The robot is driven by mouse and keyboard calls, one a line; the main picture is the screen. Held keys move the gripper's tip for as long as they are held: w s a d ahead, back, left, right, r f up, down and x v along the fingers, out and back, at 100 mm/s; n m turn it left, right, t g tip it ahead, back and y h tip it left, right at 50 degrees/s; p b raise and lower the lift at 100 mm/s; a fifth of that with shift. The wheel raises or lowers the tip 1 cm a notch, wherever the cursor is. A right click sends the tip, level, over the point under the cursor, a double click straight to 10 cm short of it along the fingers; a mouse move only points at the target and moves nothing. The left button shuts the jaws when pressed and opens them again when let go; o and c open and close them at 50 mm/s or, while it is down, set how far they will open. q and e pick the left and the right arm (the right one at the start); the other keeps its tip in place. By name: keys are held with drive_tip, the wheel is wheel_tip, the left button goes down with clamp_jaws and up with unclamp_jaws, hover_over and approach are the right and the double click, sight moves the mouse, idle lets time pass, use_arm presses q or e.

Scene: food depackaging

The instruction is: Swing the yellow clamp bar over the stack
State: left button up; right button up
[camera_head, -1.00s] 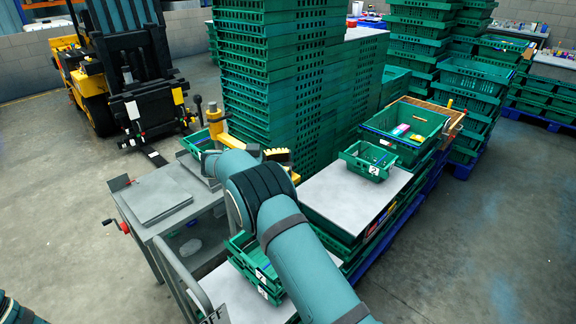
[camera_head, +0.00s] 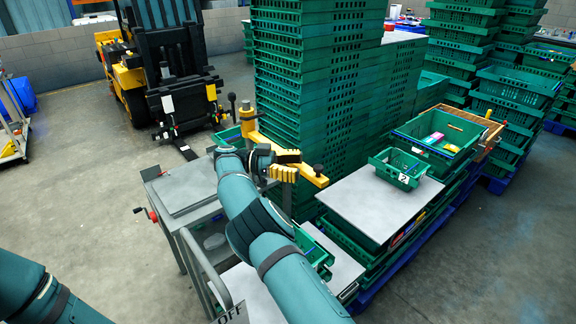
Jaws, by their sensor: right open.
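The yellow clamp bar (camera_head: 309,174) runs from a yellow upright post (camera_head: 247,118) down to the right. I cannot tell whether the fingers touch the bar. A lower stack with a pale flat top (camera_head: 365,207) stands right of the bar's end. My left gripper is out of view; only part of my left arm shows at bottom left.
A grey metal bench (camera_head: 180,190) with a red-knobbed crank is left of my right arm. A small green crate (camera_head: 398,169) sits on the pale top. A yellow and black forklift (camera_head: 125,75) stands behind. Open floor lies at left and right.

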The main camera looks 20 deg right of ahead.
drive_tip(key=shift+w+a+t, duration=0.15)
drive_tip(key=shift+w+a, duration=0.05)
drive_tip(key=shift+a, duration=0.3)
drive_tip(key=shift+w+a+t, duration=0.15)
drive_tip(key=shift+w+a, duration=0.05)
drive_tip(key=shift+a, duration=0.3)
drive_tip(key=shift+s+f, duration=0.1)
